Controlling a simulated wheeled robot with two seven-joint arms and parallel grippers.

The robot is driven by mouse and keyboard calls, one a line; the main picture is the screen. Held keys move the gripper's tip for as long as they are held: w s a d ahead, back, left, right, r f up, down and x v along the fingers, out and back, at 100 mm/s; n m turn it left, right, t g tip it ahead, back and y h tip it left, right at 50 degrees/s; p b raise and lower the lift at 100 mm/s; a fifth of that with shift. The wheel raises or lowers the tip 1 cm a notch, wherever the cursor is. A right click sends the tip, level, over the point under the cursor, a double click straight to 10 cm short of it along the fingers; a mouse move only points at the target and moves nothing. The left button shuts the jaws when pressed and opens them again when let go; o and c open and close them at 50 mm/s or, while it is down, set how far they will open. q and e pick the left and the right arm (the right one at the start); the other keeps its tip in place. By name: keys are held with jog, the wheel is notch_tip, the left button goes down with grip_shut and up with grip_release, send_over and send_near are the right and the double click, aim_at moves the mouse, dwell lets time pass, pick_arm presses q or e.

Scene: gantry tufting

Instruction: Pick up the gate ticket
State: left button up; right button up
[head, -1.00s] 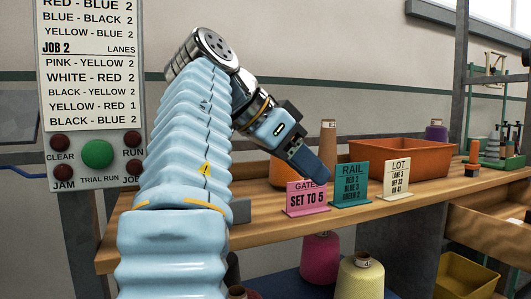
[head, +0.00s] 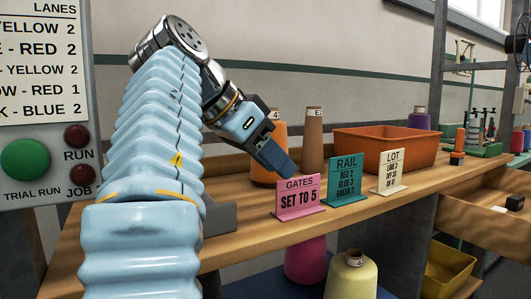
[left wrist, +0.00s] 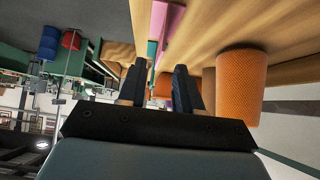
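The gate ticket (head: 299,198) is a pink card reading "GATES SET TO 5", standing upright on its foot near the shelf's front edge. My left gripper (head: 282,167) points down to the right, just above the card's top left corner. In the left wrist view my left gripper (left wrist: 159,78) has its two dark fingers apart. Part of the pink ticket (left wrist: 164,22) shows beyond and between them, not gripped. My right gripper is not in view.
A teal RAIL card (head: 345,178) and a cream LOT card (head: 391,170) stand to the ticket's right. Orange (head: 263,168) and brown (head: 312,140) cones and an orange bin (head: 385,148) stand behind. A control panel (head: 45,150) is at left.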

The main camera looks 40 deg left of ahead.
aim_at(294, 181)
pick_arm(q)
jog(key=x, duration=0.5)
jog(key=shift+w+d+f, duration=0.15)
jog(key=shift+w+f, duration=0.1)
grip_shut()
